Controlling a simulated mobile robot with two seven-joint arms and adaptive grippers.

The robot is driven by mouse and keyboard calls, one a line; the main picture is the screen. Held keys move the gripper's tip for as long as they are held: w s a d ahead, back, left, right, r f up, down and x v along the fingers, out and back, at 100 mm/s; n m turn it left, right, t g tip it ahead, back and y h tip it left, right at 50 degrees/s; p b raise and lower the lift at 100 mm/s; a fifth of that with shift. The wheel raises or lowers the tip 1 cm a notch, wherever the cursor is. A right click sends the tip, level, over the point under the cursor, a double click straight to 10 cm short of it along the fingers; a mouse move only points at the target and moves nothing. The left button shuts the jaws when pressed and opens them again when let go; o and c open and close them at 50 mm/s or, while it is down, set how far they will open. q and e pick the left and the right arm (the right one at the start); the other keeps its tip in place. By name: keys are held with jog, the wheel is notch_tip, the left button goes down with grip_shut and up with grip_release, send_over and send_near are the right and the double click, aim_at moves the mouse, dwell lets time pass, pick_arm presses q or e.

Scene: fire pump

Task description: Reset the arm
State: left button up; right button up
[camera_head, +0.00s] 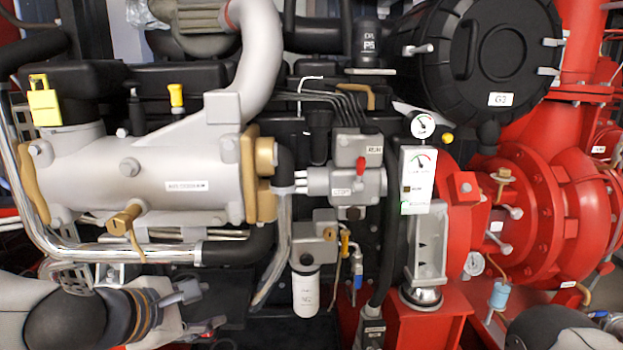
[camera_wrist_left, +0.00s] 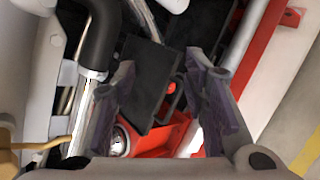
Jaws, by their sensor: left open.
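My left arm comes in at the lower left of the head view, with a black joint and orange-brown rings. My left gripper (camera_head: 208,308) is at its end, low in front of the pump and below the long silver pipe. In the left wrist view the two dark fingers of my left gripper (camera_wrist_left: 160,68) stand wide apart with nothing between them. A black block and red parts show behind them, apart from the fingers as far as I can tell. A rounded grey and black part of my right arm shows at the bottom right of the head view; its gripper is out of view.
The grey cylinder (camera_head: 130,180) and silver pipe (camera_head: 130,252) lie above my left gripper. A white filter (camera_head: 306,292) hangs to its right. A red pedestal (camera_head: 430,325) and the red pump housing (camera_head: 545,215) fill the right. Little free room shows low in the middle.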

pick_arm(q)
jog(key=s+d+f+m+g+p, duration=0.1)
jog(key=s+f+m+g, duration=0.3)
jog(key=s+f, duration=0.55)
jog(key=s+d+f+m+g, duration=0.2)
jog(key=s+f+m, duration=0.4)
jog(key=s+f, duration=0.35)
jog(key=s+a+f+m+g+y, duration=0.1)
jog(key=s+a+m+g, duration=0.1)
jog(key=s, duration=0.6)
jog(key=s+a+f+m+g+y+p, duration=0.1)
jog(key=s+a+m+g, duration=0.1)
jog(key=s+m, duration=0.3)
jog(key=s+a+f+m+g+y, duration=0.1)
jog(key=s+a+f+m+g, duration=0.1)
jog(key=s, duration=0.9)
jog(key=shift+s+a+m, duration=0.35)
jog(key=shift+a+m, duration=0.3)
jog(key=shift+m, duration=0.45)
pick_arm(e)
jog(key=shift+t, duration=0.6)
jog(key=w+r, duration=0.3)
pick_arm(q)
jog(key=shift+c, duration=0.3)
